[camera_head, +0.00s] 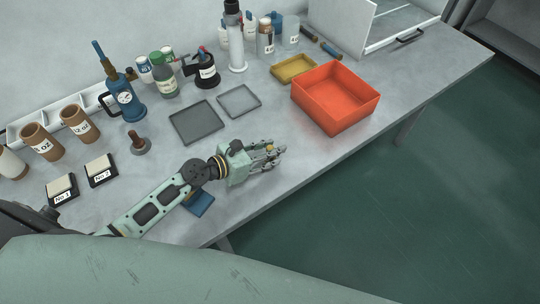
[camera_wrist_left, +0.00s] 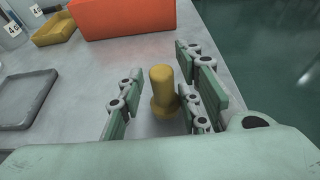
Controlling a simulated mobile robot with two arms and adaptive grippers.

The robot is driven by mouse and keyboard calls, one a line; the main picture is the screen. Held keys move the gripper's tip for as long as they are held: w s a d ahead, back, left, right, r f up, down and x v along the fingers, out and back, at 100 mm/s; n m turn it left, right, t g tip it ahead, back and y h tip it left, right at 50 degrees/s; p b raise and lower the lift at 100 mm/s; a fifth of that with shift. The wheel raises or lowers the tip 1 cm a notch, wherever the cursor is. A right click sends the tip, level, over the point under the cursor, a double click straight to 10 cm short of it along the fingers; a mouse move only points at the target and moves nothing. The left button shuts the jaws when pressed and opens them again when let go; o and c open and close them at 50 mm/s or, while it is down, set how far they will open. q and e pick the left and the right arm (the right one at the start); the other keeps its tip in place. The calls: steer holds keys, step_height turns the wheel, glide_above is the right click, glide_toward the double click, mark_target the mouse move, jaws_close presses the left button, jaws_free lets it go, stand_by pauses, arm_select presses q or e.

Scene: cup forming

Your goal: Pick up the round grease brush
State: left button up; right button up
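A short yellow-tan piece with a rounded top and a wider collar, which looks like the round grease brush (camera_wrist_left: 163,88), stands upright on the table in the left wrist view. In the head view only a small yellow part of it (camera_head: 269,148) shows among the fingers. My left gripper (camera_wrist_left: 155,100) is open around it, with one finger to its left and two to its right. Gaps show on both sides, so the fingers do not grip it. In the head view the left gripper (camera_head: 272,155) is low over the table near the front edge. My right gripper is not in view.
An orange bin (camera_head: 335,97) and a yellow tray (camera_head: 294,68) lie beyond the gripper. Two grey trays (camera_head: 197,122) (camera_head: 239,100) lie to its left. A brown-handled stamp (camera_head: 139,143), cups and bottles stand further left. The table's front edge is close.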

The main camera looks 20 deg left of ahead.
arm_select(q)
jaws_close()
